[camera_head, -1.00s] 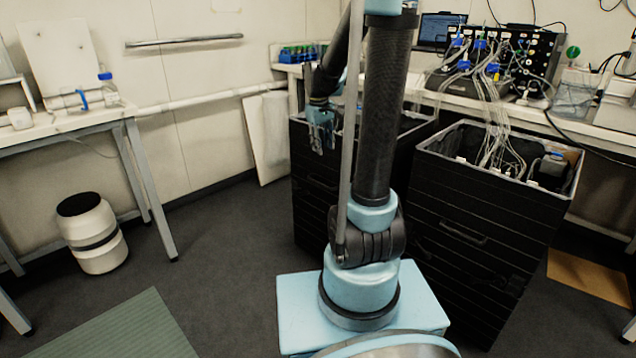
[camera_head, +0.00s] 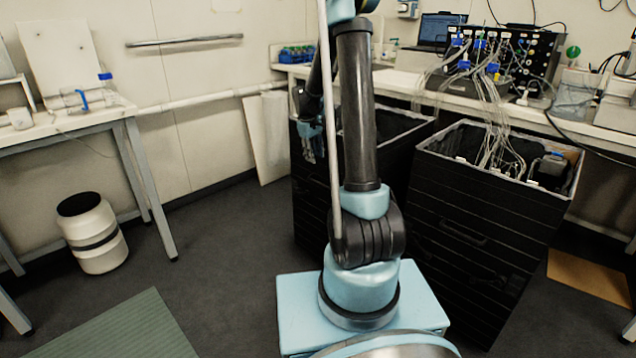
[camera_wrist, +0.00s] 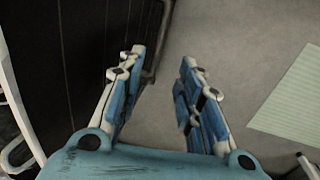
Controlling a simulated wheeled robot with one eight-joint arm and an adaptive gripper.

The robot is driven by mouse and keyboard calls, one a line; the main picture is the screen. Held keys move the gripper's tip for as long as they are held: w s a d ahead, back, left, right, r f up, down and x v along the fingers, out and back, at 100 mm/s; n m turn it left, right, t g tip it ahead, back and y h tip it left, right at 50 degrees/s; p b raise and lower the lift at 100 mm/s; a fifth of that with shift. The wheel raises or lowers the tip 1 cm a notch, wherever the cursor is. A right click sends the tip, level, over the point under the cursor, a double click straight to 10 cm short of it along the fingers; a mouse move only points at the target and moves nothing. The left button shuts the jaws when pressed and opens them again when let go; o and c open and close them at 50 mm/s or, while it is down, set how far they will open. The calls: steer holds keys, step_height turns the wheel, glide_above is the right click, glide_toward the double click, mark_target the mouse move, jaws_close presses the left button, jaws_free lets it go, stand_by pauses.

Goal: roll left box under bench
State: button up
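The left box (camera_head: 307,205) is a tall black ribbed bin with an open top, standing in front of the back bench (camera_head: 400,80). My arm hides much of its front. My gripper (camera_head: 312,140) hangs by the box's upper left side in the head view. In the wrist view my gripper (camera_wrist: 163,57) is open, with nothing between its fingers. The black wall of a box (camera_wrist: 95,60), seemingly the left one, fills the left of that view, behind the left finger. Grey floor shows between the fingers. I cannot tell whether a finger touches the box.
A second black box (camera_head: 475,215) with tubes running into it stands close on the right. A white panel (camera_head: 267,137) leans on the wall left of the left box. A white bin (camera_head: 92,235) and green mat (camera_head: 125,330) lie left. Floor between is clear.

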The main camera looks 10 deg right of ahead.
mark_target(319, 183)
steer(key=f, duration=0.4)
steer(key=w+d+f, duration=0.1)
steer(key=f, duration=0.4)
steer(key=d+f, duration=0.1)
steer(key=f, duration=0.3)
steer(key=shift+w+d+f, duration=0.1)
steer(key=shift+w+f, duration=0.1)
steer(key=shift+w, duration=0.05)
jaws_close()
steer(key=shift+w, duration=0.1)
